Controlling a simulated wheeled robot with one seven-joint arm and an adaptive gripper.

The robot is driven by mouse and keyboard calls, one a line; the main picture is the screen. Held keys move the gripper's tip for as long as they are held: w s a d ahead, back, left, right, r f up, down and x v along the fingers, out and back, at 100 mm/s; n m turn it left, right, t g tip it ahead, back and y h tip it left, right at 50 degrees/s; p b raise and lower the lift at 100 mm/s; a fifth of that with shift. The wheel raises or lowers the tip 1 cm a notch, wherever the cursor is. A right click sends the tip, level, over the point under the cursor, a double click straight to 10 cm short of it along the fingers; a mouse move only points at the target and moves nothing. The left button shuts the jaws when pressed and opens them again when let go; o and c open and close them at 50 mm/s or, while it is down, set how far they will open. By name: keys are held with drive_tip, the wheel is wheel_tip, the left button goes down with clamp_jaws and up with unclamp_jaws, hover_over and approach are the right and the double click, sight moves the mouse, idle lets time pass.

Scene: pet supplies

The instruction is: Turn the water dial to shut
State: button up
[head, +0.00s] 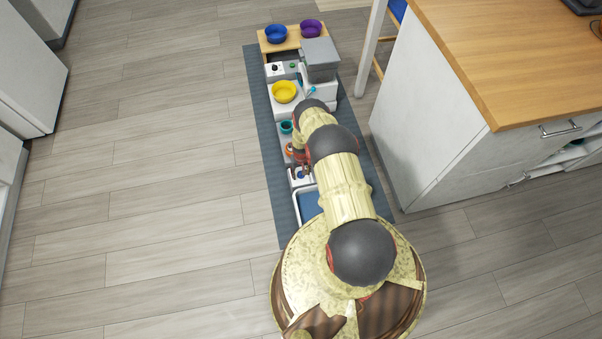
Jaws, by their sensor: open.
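My arm reaches up from the base and bends back down over the mat. I cannot tell whether the fingers touch the dial, or which way the dial is set.
The mat (263,115) also holds a yellow bowl (284,91), a teal cup (286,127), a grey box (320,52), a white panel with a black knob (275,68), and a wooden stand with blue (276,33) and purple (311,28) bowls. A counter (430,150) stands right; left floor is clear.

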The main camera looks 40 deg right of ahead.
wheel_tip(320, 180, up, 12)
idle(0.6)
drive_tip(key=shift+f, duration=0.1)
idle(0.4)
